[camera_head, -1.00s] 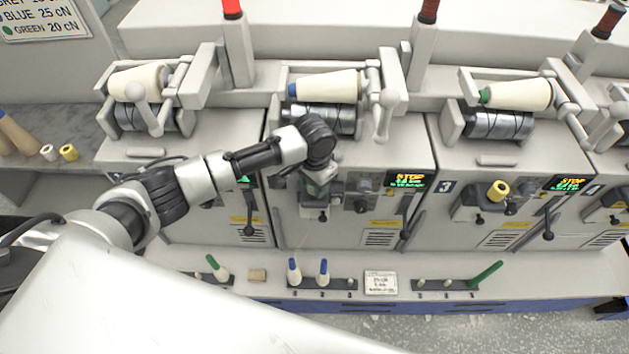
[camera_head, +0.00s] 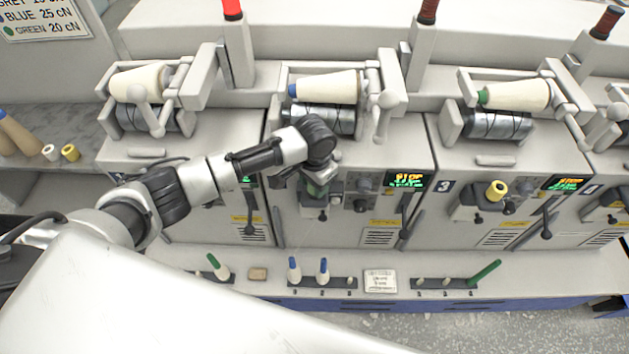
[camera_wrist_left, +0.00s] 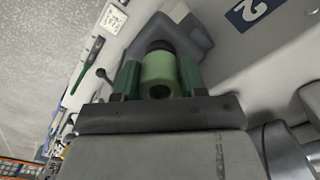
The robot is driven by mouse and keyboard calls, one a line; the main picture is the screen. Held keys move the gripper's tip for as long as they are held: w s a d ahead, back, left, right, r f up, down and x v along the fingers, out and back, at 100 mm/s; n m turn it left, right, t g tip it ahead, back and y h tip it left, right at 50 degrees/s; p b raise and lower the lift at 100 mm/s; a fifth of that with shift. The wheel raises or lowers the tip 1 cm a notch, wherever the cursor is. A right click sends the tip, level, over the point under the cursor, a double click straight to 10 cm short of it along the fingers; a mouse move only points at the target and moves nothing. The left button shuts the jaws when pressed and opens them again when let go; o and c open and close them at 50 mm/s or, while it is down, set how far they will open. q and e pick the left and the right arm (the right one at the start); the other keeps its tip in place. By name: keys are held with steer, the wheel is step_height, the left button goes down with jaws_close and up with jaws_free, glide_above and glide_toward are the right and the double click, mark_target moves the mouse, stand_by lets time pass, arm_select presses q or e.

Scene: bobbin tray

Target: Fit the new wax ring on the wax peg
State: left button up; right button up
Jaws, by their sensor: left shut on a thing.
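My left gripper (camera_wrist_left: 159,80) has its dark green fingers on either side of a pale green wax ring (camera_wrist_left: 160,72) and is shut on it. The ring's dark hole faces the wrist camera. Behind the ring in the wrist view are a dark round part (camera_wrist_left: 160,45) and a grey bracket (camera_wrist_left: 190,40) on machine 2. The wax peg is hidden, so I cannot tell whether the ring is around it or only in front of it. In the head view my left gripper (camera_head: 316,188) is at the front of machine 2, mostly hidden by its wrist. My right gripper is not in view.
Machine 3 has a yellow ring (camera_head: 497,190) on its bracket. A white ring (camera_head: 50,152) and another yellow ring (camera_head: 70,152) stand on the left shelf. Bobbins on pegs (camera_head: 323,270), a small tan block (camera_head: 257,274) and a label card (camera_head: 380,281) are on the ledge below. Levers (camera_head: 405,232) stick out beside the gripper.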

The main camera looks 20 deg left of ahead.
arm_select(q)
steer(key=shift+f+b, duration=0.3)
steer(key=shift+f, duration=0.3)
steer(key=o, duration=0.6)
steer(key=shift+r, duration=0.1)
step_height(320, 180, up, 8)
steer(key=p, duration=0.9)
steer(key=shift+r, duration=1.45)
